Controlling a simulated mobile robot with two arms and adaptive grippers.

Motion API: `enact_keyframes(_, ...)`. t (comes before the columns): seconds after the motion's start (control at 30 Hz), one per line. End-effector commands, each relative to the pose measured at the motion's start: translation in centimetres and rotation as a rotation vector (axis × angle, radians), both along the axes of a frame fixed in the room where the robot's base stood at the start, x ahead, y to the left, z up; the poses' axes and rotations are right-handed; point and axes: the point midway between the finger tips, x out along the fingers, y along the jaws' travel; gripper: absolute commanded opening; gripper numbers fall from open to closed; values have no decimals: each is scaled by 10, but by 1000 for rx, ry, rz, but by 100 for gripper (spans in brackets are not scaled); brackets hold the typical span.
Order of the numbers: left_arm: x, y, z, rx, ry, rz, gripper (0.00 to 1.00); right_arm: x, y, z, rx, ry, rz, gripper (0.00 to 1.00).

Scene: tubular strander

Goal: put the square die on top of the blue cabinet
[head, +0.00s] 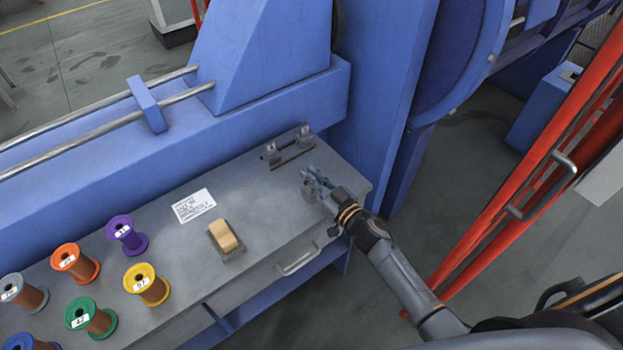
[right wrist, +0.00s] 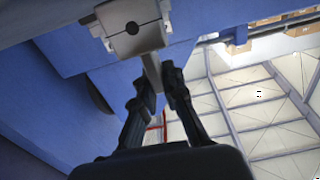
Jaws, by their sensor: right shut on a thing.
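My right gripper (head: 318,184) is over the right end of the grey bench top. In the right wrist view its fingers (right wrist: 158,82) are closed on the narrow stem of a grey, square-faced die (right wrist: 132,32). The die has a round dark hole in its middle and a split line across it. In the head view the die is small and mostly lost among the fingers. A blue box-like cabinet (head: 540,112) stands on the floor at the right, partly cut off by the red frame. My left gripper is not in view.
The grey bench top (head: 180,258) carries several coloured spools, a white label (head: 194,205), a tan block on a dark base (head: 223,237) and a small metal holder (head: 288,150). Blue machine walls rise behind. Red door bars (head: 535,165) stand right of my arm.

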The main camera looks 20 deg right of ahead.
Motion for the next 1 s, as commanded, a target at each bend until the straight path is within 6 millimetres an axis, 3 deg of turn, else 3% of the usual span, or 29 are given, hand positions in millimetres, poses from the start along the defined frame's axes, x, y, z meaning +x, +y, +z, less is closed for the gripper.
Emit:
enact_keyframes(0.4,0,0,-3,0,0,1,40,1,0,-5,1,-7,1,0)
enact_keyframes(0.43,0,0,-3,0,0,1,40,0,0,-6,-1,-3,0,14)
enact_keyframes(0.53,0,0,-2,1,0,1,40,0,0,-6,0,-2,0,33)
enact_keyframes(0.87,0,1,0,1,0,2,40,0,0,-3,-1,-3,0,33)
enact_keyframes(1.0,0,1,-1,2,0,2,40,-14,-5,-5,-2,0,0,33)
